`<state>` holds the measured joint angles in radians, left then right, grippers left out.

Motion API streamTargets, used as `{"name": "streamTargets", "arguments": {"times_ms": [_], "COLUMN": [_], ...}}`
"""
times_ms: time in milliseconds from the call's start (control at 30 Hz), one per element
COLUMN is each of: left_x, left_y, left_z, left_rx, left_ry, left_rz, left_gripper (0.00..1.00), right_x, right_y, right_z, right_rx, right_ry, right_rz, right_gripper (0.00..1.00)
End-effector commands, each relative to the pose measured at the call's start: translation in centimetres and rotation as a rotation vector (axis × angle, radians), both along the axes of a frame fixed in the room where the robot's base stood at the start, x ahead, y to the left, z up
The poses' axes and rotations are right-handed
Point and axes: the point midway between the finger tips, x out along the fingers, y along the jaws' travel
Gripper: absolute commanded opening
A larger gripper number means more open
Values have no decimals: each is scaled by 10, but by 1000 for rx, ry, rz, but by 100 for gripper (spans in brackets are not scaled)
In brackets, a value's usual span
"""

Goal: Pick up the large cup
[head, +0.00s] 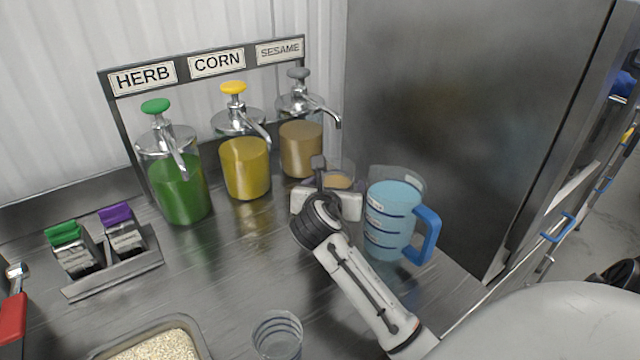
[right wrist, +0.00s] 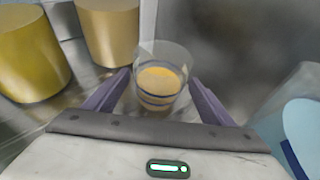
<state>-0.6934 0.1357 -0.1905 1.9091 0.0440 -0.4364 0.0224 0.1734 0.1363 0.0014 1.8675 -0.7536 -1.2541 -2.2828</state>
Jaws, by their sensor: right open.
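A clear cup (head: 342,178) with orange-yellow contents stands on the steel counter, in front of the sesame dispenser and partly hidden by my right gripper in the head view. In the right wrist view the cup (right wrist: 160,84) is upright between the two purple fingers. My right gripper (right wrist: 160,77) is open, with a finger on each side of the cup; I cannot tell whether they touch it. Another clear cup (head: 278,336), seemingly empty, stands at the front of the counter. My left gripper is not in view.
A blue-filled pitcher (head: 390,215) with a blue handle stands close right of my right gripper. Herb (head: 180,190), corn (head: 245,168) and sesame (head: 301,150) dispensers line the back. A grain tray (head: 190,328) is in front. The middle counter is clear.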

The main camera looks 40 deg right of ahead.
Motion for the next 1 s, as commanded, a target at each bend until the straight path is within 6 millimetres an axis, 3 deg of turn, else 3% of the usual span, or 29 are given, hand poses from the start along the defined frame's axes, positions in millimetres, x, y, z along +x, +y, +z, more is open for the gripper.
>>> {"name": "streamTargets", "arguments": {"times_ms": [433,733,767,1000], "left_x": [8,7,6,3], "left_y": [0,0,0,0], "left_z": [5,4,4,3], "left_rx": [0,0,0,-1], "left_ry": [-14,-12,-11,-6], "left_rz": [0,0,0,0], "left_gripper": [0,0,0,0], "right_x": [36,40,40,40], "right_y": [-41,-45,-45,-45], "right_z": [-17,-20,-20,-20], "right_rx": [0,0,0,0], "right_ry": [-2,-4,-4,-4], "right_rz": [4,5,5,5], "right_gripper": [77,77,75,35]}}
